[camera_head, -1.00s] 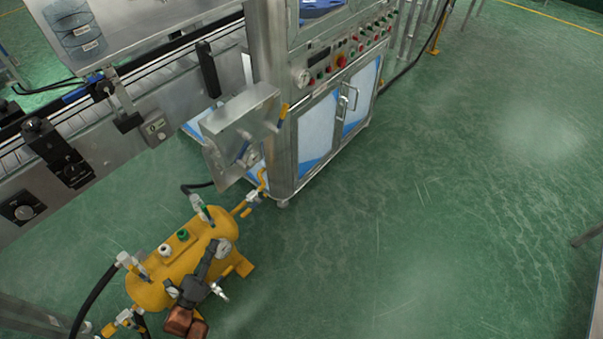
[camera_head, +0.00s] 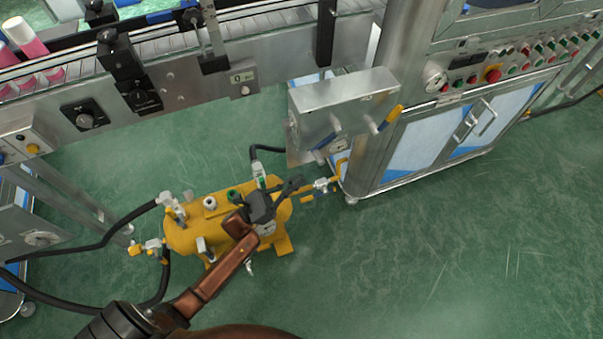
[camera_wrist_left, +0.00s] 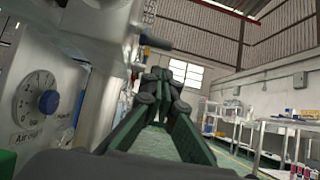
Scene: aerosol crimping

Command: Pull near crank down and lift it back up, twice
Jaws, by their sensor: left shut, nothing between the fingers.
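A steel box (camera_head: 335,95) is fixed to the side of the machine. Two small crank levers show on it: one with a yellow handle (camera_head: 393,116), and one with a blue end (camera_head: 328,141) lower on its left. I cannot tell for sure which is the near crank. My left gripper (camera_head: 296,185) is shut and empty. It appears below and left of the levers, apart from them, over the yellow tank. In the left wrist view its fingertips (camera_wrist_left: 158,82) are together, and a blue-ended lever (camera_wrist_left: 156,43) shows beyond them. My right gripper is out of view.
A yellow tank (camera_head: 185,238) with valves and black hoses stands on the floor below my left arm. A conveyor (camera_head: 165,60) runs across the upper left. The machine cabinet (camera_head: 420,140) stands at the right. In the wrist view, a dial with a blue knob (camera_wrist_left: 48,102) is close at left.

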